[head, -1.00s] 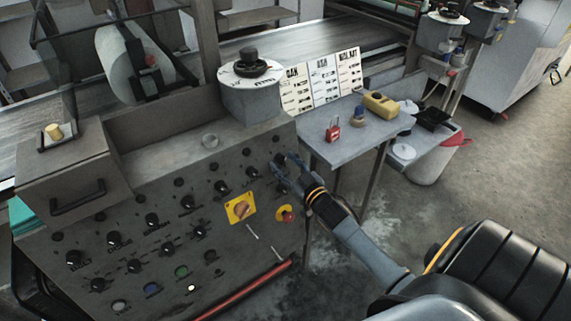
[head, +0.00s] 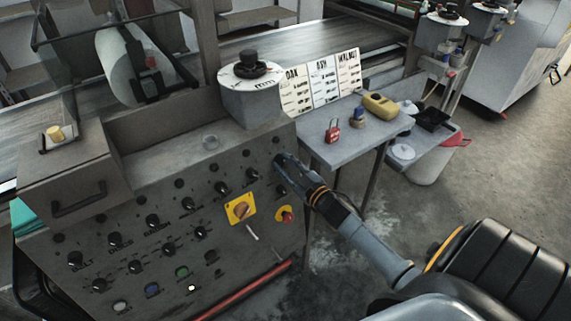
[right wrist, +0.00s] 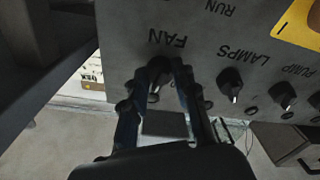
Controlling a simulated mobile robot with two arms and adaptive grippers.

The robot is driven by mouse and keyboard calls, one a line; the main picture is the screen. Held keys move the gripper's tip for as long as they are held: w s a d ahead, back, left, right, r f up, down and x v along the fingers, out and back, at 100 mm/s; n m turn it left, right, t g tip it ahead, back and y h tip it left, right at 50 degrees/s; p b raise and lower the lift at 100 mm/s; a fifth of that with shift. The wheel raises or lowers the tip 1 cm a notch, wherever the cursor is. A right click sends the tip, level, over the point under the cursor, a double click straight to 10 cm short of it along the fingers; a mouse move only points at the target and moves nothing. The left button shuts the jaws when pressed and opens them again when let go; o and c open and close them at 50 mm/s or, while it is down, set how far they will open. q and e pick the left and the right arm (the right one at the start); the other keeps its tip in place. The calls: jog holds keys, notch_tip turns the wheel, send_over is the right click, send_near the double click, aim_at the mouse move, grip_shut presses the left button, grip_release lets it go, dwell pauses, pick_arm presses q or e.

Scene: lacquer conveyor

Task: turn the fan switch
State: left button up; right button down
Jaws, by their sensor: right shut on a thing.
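The fan switch (right wrist: 157,72) is a small dark knob on the grey control panel (right wrist: 130,25). Its label FAN reads upside down in the right wrist view. My right gripper (right wrist: 166,70) has its fingertips on both sides of the knob and is shut on it. In the head view my right gripper (head: 280,161) reaches the panel's upper right corner and largely hides the knob. My left gripper is not in view.
The lamps knob (right wrist: 230,84) and pump knob (right wrist: 283,95) sit beside the fan switch. A yellow plate with a rotary switch (head: 240,208) and a red button (head: 285,215) lie below. A small table (head: 345,150) stands to the right with a red padlock (head: 332,131).

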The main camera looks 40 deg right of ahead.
jog(key=shift+d+n+g+y+p, duration=0.15)
jog(key=shift+n+y+p, duration=0.25)
jog(key=shift+n, duration=1.8)
jog(key=shift+n+g+y+p, duration=0.2)
jog(key=shift+n+y, duration=0.3)
jog(key=shift+n, duration=1.7)
jog(key=c, duration=1)
grip_release()
jog(key=shift+c, duration=0.2)
